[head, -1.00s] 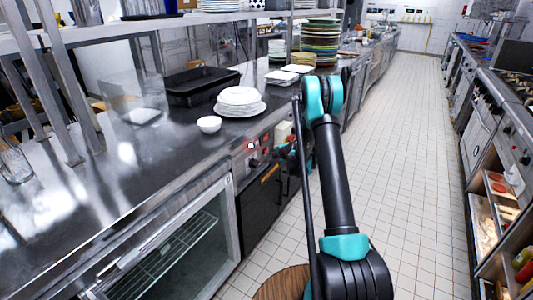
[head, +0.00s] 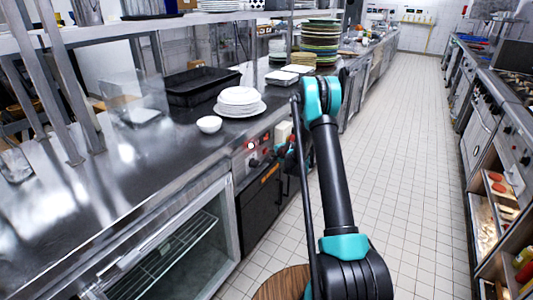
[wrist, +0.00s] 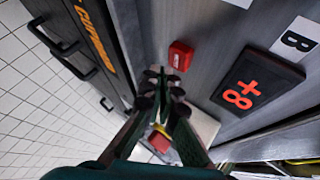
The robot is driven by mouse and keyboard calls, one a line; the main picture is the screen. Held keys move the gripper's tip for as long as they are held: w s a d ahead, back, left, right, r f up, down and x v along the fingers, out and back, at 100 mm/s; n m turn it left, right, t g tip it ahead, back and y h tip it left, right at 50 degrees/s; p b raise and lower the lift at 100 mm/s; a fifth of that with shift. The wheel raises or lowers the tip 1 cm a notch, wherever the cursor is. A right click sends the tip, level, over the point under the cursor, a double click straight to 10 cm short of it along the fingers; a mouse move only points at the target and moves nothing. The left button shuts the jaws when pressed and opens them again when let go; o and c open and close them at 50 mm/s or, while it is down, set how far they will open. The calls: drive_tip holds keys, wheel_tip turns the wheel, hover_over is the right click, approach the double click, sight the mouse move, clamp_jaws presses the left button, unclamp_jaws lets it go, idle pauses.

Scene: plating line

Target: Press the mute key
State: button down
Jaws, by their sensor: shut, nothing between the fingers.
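A small red key (wrist: 180,55) stands out from the grey metal panel in the wrist view. No mute marking can be read on it. My gripper (wrist: 163,84) is shut and empty, with its dark fingertips just below the red key in the picture; I cannot tell whether they touch it. A second red block (wrist: 158,143) shows partly between the fingers, beside something yellow. In the head view the control panel (head: 251,160) is on the counter front, and my arm hides most of my gripper there.
A dark display (wrist: 258,82) with red characters and a white "B" label (wrist: 296,36) lie right of the red key. A pale block (wrist: 202,126) sits by the fingers. The tiled aisle is clear.

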idle(0.7)
drive_tip(key=shift+w+a, duration=0.25)
drive_tip(key=shift+a, duration=0.1)
drive_tip(key=shift+w+a, duration=0.35)
drive_tip(key=shift+a, duration=0.1)
idle(0.8)
idle(0.4)
drive_tip(key=shift+s+d, duration=0.6)
drive_tip(key=shift+d, duration=0.2)
drive_tip(key=s+d, duration=0.1)
drive_tip(key=d, duration=0.1)
drive_tip(key=s+d, duration=0.2)
idle(0.3)
idle(0.5)
